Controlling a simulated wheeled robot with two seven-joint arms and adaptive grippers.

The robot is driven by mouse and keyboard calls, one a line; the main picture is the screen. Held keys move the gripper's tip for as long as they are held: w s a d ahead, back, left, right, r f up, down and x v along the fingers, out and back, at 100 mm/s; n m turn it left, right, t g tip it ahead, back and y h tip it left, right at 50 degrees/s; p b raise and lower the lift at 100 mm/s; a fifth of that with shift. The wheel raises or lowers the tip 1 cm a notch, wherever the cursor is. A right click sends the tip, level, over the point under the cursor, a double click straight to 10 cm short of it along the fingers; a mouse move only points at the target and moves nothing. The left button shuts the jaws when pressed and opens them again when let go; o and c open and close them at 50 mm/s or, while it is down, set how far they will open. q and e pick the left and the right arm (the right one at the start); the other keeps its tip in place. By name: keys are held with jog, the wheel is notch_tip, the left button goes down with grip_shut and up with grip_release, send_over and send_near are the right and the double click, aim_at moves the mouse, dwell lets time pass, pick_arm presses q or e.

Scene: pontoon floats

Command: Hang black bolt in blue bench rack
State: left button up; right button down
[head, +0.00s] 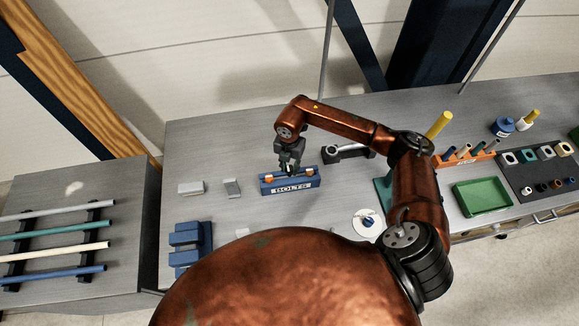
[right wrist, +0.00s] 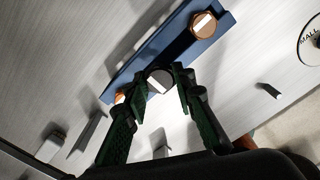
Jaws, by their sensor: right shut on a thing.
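The blue bench rack (head: 290,186), labelled BOLTS, stands on the grey bench in the head view. It also crosses the top of the right wrist view (right wrist: 205,48). My right gripper (head: 290,167) is over the middle of the rack. In the right wrist view its fingers (right wrist: 163,88) are shut on the black bolt (right wrist: 160,79), whose round dark head has a white stripe. The bolt head sits at the rack's middle, between two orange bolts. Whether the bolt's shank is in the rack is hidden. My left gripper is not in view.
One orange bolt (right wrist: 203,25) sits at one rack end, another (right wrist: 120,97) at the other. Grey blocks (head: 191,188) lie left of the rack, a black holder (head: 347,152) behind right. Blue blocks (head: 188,243) stand front left; a green tray (head: 481,197) lies right.

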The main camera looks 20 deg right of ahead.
aim_at(289, 172)
jog(key=shift+f+b, duration=1.45)
jog(key=shift+f, duration=0.65)
jog(key=c, duration=1.5)
grip_release()
jog(key=shift+c, duration=0.2)
jog(key=shift+r, duration=0.1)
notch_tip(289, 172, up, 12)
jog(key=shift+f, duration=0.1)
